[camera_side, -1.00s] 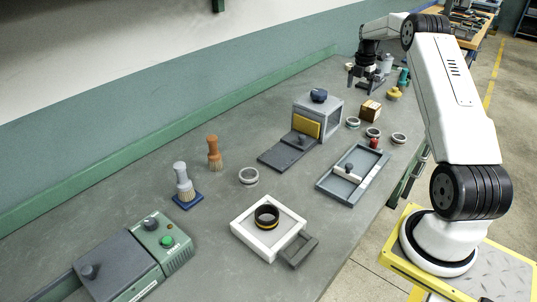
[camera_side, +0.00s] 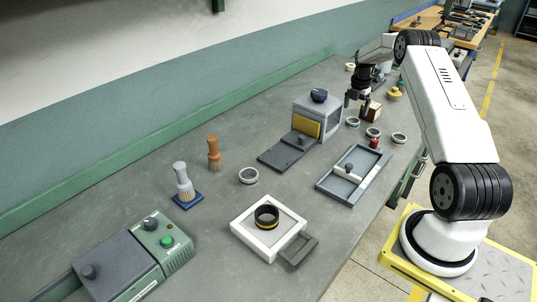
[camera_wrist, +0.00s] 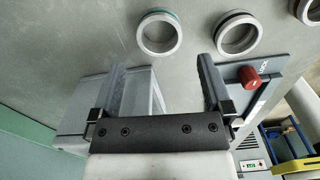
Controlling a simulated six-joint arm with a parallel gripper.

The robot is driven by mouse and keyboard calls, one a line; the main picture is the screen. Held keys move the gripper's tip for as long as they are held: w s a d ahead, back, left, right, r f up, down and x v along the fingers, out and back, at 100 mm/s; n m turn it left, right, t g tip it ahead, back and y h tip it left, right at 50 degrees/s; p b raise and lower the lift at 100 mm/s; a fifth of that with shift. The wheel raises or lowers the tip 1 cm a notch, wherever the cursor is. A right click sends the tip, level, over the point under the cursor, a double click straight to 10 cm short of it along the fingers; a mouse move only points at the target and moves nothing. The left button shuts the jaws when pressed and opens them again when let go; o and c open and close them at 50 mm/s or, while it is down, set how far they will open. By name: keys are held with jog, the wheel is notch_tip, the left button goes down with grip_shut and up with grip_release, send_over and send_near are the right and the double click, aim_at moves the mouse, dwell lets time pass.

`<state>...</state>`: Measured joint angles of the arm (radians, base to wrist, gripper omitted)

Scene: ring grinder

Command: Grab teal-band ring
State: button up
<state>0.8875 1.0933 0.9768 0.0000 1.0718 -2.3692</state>
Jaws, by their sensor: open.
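The teal-band ring (camera_wrist: 161,52) is a pale grey ring with a teal stripe, lying flat on the bench. It also shows in the side view (camera_side: 353,126), just in front of the grey box's open side. My gripper (camera_side: 357,104) is open and empty above the bench, over the area behind this ring. In the wrist view my gripper's two fingers (camera_wrist: 162,78) are spread apart, and the ring lies beyond their tips, roughly centred between them. Nothing hides the ring in the wrist view.
A dark-band ring (camera_wrist: 237,53) lies right of the teal one, with another ring (camera_side: 399,142) farther right. The grey box (camera_side: 336,124) stands close on the left. A small wooden box (camera_side: 375,111) is close behind. A red knob (camera_side: 375,142) and a grey tray (camera_side: 331,187) lie in front.

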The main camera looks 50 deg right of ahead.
aim_at(354, 118)
jog(key=shift+d+f, duration=0.1)
jog(key=shift+f, duration=2.5)
jog(key=c, duration=1.2)
jog(key=shift+r, duration=0.15)
